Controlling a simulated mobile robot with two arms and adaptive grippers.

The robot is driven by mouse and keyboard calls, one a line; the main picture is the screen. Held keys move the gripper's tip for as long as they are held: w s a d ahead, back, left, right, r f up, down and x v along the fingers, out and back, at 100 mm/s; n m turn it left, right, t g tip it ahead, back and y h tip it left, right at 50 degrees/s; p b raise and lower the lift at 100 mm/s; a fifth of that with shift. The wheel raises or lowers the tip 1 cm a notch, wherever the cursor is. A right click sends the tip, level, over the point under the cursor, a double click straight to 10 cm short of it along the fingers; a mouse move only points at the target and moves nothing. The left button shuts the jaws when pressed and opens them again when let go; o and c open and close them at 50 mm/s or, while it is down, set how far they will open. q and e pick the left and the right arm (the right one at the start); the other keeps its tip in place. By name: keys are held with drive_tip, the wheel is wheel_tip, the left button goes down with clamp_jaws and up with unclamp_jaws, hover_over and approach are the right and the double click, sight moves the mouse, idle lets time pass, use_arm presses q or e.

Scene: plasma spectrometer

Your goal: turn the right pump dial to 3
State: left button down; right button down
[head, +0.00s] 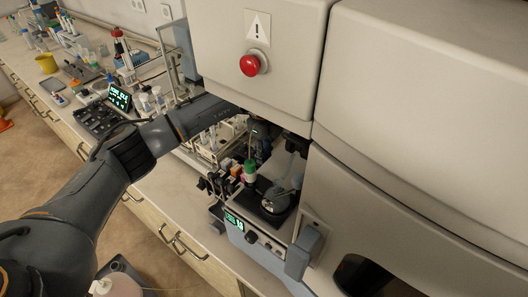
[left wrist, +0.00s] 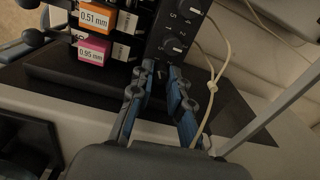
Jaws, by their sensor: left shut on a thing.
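In the left wrist view, a black pump panel (left wrist: 160,42) carries two visible dials with pale pointer marks, an upper dial (left wrist: 187,9) and a lower dial (left wrist: 173,45). Numbers are printed beside them. My left gripper (left wrist: 161,68) has its two blue-grey fingers at the panel's near end, just below the lower visible dial. A gap shows between the fingers; what they grip is hard to make out and may be a pump dial. In the head view my left arm reaches under the white cabinet, and the dials cannot be read. My right gripper is not in view.
Orange (left wrist: 93,18) and pink (left wrist: 94,49) labelled tube cassettes sit left of the panel. A pale tube (left wrist: 216,75) hangs at its right. The white cabinet (head: 230,55) with a red button overhangs the arm. A green-capped bottle (head: 249,172) stands close by.

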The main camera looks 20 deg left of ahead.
use_arm(q)
drive_tip(key=m+b, duration=0.3)
drive_tip(key=shift+f, duration=0.25)
drive_tip(key=shift+r+m+b, duration=0.25)
drive_tip(key=shift+m+b, duration=0.35)
drive_tip(key=shift+m, duration=0.3)
drive_tip(key=c, duration=1.3)
unclamp_jaws()
